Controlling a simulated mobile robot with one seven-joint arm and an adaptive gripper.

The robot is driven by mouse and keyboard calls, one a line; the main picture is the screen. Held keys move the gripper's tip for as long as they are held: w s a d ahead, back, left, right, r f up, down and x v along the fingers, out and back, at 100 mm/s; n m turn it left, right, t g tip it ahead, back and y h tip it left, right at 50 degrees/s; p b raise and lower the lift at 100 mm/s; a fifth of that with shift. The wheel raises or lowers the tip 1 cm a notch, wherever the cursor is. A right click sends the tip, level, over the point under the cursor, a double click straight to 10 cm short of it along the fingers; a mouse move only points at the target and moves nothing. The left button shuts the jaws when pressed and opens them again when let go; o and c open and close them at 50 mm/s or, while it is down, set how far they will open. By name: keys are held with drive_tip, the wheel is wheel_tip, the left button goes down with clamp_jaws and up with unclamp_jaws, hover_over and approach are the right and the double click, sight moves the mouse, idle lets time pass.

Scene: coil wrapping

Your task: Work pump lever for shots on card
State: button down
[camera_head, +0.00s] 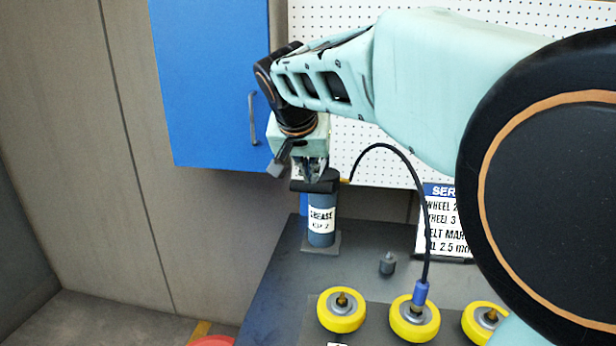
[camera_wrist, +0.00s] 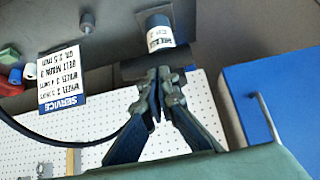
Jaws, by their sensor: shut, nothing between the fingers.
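The grease pump (camera_head: 321,222) is a blue cylinder with a white GREASE label, upright on a small plate. A black bar-like part (camera_head: 318,182) lies across its top; I cannot tell how much of it is the lever. My gripper (camera_head: 313,175) points down at this top, its fingers shut with nothing between them. In the wrist view the fingertips (camera_wrist: 159,75) meet at or just against the black bar (camera_wrist: 150,65); contact is unclear. The service card (camera_head: 440,222) stands right of the pump, partly hidden by my arm; its line for wheel 3 is too blurred to read fully.
A black hose (camera_head: 412,165) arches from the pump top to a blue coupler (camera_head: 420,292) at the middle yellow wheel (camera_head: 402,326). Other yellow wheels stand left (camera_head: 332,319) and right (camera_head: 477,330). A small grey post (camera_head: 387,264) stands behind them. A blue cabinet (camera_head: 210,90) hangs left.

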drive_tip(key=f+b, duration=0.2)
drive_tip(key=b, duration=0.1)
drive_tip(key=shift+s+f, duration=0.25)
drive_tip(key=shift+f, duration=0.15)
drive_tip(key=shift+t, duration=0.3)
drive_tip(key=f+b, duration=0.4)
drive_tip(key=b, duration=0.1)
drive_tip(key=shift+s+a+f, duration=0.1)
drive_tip(key=shift+s+f, duration=0.25)
drive_tip(key=shift+s, duration=0.05)
drive_tip(key=shift+r, duration=0.1)
